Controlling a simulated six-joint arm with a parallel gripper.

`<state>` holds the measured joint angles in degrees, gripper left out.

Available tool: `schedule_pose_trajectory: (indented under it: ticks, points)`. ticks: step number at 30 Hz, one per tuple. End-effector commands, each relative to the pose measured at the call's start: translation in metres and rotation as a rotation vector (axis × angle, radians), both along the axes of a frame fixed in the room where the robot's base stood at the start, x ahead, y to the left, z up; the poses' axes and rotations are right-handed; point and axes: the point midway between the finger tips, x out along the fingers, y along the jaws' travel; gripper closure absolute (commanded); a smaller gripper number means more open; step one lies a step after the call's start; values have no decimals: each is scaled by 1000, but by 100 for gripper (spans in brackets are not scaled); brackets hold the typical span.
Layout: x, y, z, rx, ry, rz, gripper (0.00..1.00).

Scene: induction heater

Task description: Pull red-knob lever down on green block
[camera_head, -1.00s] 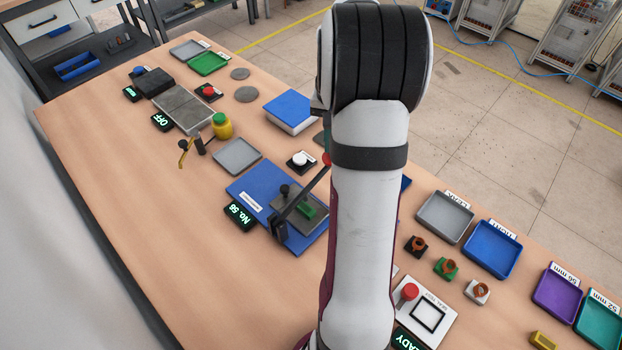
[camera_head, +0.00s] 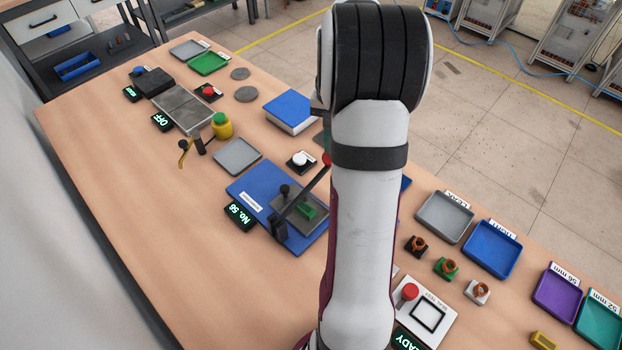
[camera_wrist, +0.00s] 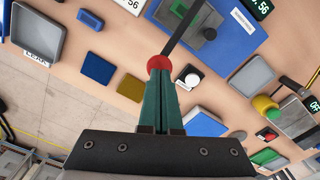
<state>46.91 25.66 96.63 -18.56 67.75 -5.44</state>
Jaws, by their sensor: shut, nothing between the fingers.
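The red knob (camera_head: 327,159) tops the dark lever (camera_head: 308,188), which slants up from its post above the blue base plate (camera_head: 246,184). The knob is partly behind my arm. The green block (camera_head: 308,211) sits on a grey pad below the lever. In the wrist view, the lever (camera_wrist: 185,28) runs away from the red knob (camera_wrist: 158,62), and part of the green block (camera_wrist: 179,8) shows beside it. My gripper (camera_wrist: 159,72) has its green fingers shut and empty, their tips at the knob. I cannot tell whether they touch it.
A white button (camera_head: 300,160) and a blue box (camera_head: 289,112) stand near the lever. A grey tray (camera_head: 237,156) lies left of them. Trays (camera_head: 493,249) and small parts fill the right side. The table's left front (camera_head: 150,220) is clear.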

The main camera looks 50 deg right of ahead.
Motion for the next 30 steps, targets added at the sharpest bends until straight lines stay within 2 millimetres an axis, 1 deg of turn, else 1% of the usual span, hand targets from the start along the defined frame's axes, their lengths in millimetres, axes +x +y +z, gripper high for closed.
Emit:
schedule_pose_trajectory:
  ticks: [7,30]
  points:
    - [0,0,-1,1,0,0,100]
    - [0,0,-32,0,1,0,100]
